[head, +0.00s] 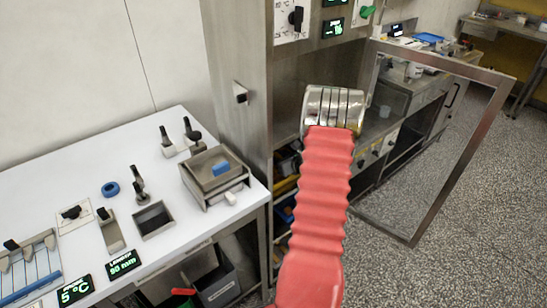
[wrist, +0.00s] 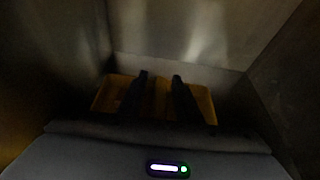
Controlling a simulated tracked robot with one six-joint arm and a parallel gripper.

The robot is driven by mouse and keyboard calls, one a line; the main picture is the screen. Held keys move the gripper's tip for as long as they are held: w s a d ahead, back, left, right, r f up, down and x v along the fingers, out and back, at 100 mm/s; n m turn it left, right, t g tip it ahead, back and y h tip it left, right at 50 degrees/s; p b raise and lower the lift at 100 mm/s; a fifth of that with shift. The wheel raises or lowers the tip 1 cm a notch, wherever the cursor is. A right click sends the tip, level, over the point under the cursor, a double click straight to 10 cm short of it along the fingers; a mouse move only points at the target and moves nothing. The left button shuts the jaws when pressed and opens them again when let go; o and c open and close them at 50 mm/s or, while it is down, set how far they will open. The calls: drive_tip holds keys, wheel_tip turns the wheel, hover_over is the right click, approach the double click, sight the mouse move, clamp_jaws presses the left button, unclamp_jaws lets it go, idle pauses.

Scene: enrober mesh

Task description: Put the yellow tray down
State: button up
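The yellow tray (wrist: 204,103) lies across the middle of the dark wrist view, against a pale metal wall. My gripper (wrist: 160,77) shows there as two dark fingers set apart, over the tray. Yellow shows between the fingers and on both outer sides. It is too dark to tell whether the fingers press on a part of the tray or only stand over it. What is under the tray is hidden. In the head view my arm reaches toward the open steel cabinet (head: 238,110), and my gripper is hidden behind it.
Metal walls (wrist: 270,85) stand close on both sides in the wrist view. The cabinet's framed glass door (head: 425,240) stands open to the right. Blue and yellow items (head: 286,184) show low inside the cabinet. A white worktable (head: 60,180) with small fixtures is at left.

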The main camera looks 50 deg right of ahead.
drive_tip(key=v, duration=1.1)
drive_tip(key=shift+s, duration=0.35)
idle(0.4)
